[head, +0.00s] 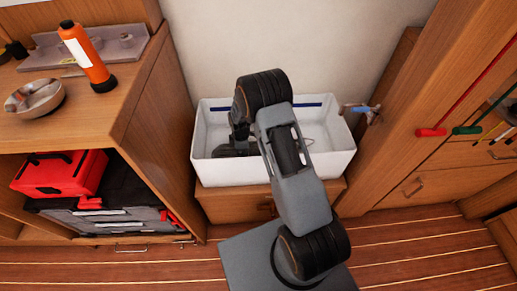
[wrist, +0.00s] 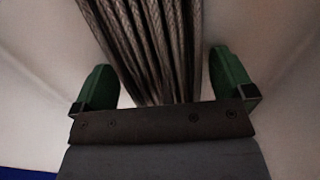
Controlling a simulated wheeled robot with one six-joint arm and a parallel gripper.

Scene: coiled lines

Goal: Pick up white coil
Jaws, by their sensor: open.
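A coil of rope (wrist: 150,45) fills the middle of the wrist view, its strands running away from me between my fingers. It looks grey-brown in the shade, so I cannot confirm that it is the white one. My gripper (wrist: 162,65) is open, with one green finger on each side of the strands and a small gap showing at each side. In the head view my arm reaches down into a white bin (head: 203,168), and my gripper (head: 236,150) is low inside it at the left. The coil is mostly hidden there by my arm and cannot be made out clearly.
The bin's walls stand close around my gripper, with a blue strip (head: 308,106) on the back wall. A tap-like fitting (head: 362,110) is just right of the bin. A wooden counter with an orange bottle (head: 86,58) and a bowl (head: 35,97) is at left.

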